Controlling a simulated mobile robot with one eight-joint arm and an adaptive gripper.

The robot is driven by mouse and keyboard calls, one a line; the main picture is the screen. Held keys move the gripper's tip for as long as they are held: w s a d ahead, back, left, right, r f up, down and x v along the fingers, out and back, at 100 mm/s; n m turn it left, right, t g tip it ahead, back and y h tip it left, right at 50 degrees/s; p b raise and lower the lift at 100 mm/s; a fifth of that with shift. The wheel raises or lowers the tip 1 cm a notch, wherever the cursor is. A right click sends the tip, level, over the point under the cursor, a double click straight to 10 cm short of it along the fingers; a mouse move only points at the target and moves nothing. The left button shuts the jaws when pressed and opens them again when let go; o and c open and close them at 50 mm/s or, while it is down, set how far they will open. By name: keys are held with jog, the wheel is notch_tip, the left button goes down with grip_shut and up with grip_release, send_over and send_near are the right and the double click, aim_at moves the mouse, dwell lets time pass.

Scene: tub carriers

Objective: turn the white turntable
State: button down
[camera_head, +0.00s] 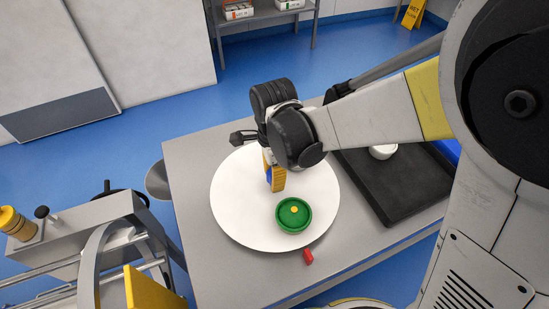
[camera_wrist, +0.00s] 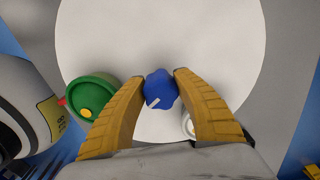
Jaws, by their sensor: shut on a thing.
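The white turntable (camera_head: 235,205) is a round flat disc on the grey table, and it fills much of the wrist view (camera_wrist: 205,35). A blue knob (camera_wrist: 160,90) with a pale mark is between my yellow fingers. My gripper (camera_head: 274,186) points down over the disc and is shut on the knob; in the head view the fingers hide most of it. A green round tub (camera_head: 293,222) with a small yellow knob sits on the disc near its front edge, apart from my fingers. It also shows left of them in the wrist view (camera_wrist: 78,92).
A small red piece (camera_head: 308,257) is at the disc's front edge. A black tray (camera_head: 400,195) with a white round item (camera_head: 383,152) lies to the right. A metal machine with a yellow knob (camera_head: 15,222) stands at the left. The grey table (camera_head: 190,165) is bare at its left.

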jog(key=c, duration=0.9)
grip_release()
notch_tip(320, 180, up, 12)
jog(key=shift+d, duration=0.1)
jog(key=s+d+r+n+t, duration=0.1)
jog(key=s+d+n+t, duration=0.1)
jog(key=d+n, duration=0.2)
jog(key=s+d+n+t, duration=0.2)
jog(key=d+n, duration=0.3)
jog(key=d, duration=0.5)
jog(key=s+d+r+n+t, duration=0.1)
jog(key=s+d+n+t, duration=0.2)
jog(key=d+n, duration=0.2)
jog(key=shift+d+r, duration=0.15)
jog(key=shift+d, duration=0.4)
jog(key=shift+d+r, duration=0.15)
jog(key=shift+d, duration=0.35)
